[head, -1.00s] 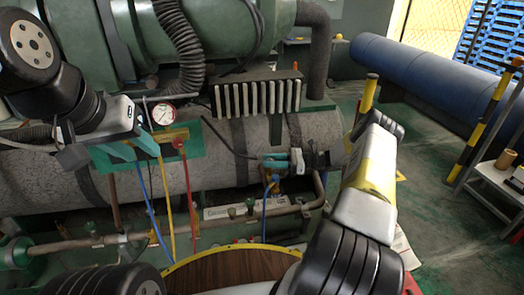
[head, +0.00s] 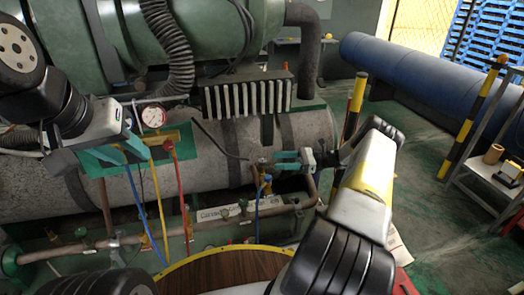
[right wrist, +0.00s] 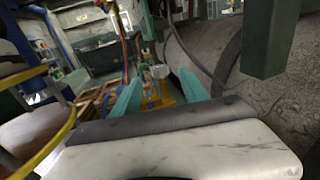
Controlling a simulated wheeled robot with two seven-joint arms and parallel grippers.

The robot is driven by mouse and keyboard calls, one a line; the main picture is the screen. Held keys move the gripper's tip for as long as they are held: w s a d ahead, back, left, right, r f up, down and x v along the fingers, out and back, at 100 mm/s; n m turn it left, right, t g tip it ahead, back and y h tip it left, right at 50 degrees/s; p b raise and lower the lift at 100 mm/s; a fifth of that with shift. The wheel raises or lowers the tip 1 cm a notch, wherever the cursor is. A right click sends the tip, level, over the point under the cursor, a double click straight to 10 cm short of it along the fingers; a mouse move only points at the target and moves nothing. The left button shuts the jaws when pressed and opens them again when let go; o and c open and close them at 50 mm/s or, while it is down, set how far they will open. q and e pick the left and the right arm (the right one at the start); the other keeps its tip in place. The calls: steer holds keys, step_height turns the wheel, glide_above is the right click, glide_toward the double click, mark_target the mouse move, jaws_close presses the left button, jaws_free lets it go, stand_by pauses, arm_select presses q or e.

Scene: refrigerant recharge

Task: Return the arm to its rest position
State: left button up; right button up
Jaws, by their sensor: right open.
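My right gripper (head: 284,161) is open, its teal fingers in front of the grey tank, just right of a small valve fitting (head: 262,178) with a blue hose. In the right wrist view its two fingers (right wrist: 168,95) stand wide apart with nothing held between them. My left gripper (head: 128,150) is at the left edge of a green gauge panel (head: 187,145). Its teal fingers overlap the panel, and I cannot tell whether they grip it. A round pressure gauge (head: 152,117) sits above the panel, and blue, yellow and red hoses hang below.
The grey tank (head: 225,150) and a copper-coloured pipe (head: 140,237) run across behind my arms. A round wooden top with a yellow rim (head: 225,268) is low in front. A shelf cart (head: 485,190) stands at right, with a blue pipe (head: 415,75) behind. Green floor is open between.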

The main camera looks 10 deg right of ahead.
steer(key=shift+d, duration=0.2)
steer(key=s+a+r+n+g+h, duration=0.1)
steer(key=s+a+r+n+h, duration=0.25)
steer(key=r, duration=0.45)
steer(key=s+a+r+n+g+h, duration=0.2)
steer(key=a+r+n+h, duration=0.15)
steer(key=r, duration=0.35)
steer(key=s+a+r+n+g+h, duration=0.1)
steer(key=s+a+r+n+h, duration=0.2)
steer(key=r, duration=0.5)
steer(key=s+a+r+n+t+h, duration=0.1)
steer(key=s+r+n, duration=0.4)
steer(key=s, duration=0.7)
steer(key=s+a+r+n+t+h, duration=0.1)
steer(key=s+r+n+t+h, duration=0.3)
steer(key=s, duration=0.7)
steer(key=shift+s+r+n+t, duration=0.4)
steer(key=shift+r+n+t, duration=0.35)
steer(key=shift+n+t, duration=0.15)
steer(key=shift+a, duration=0.1)
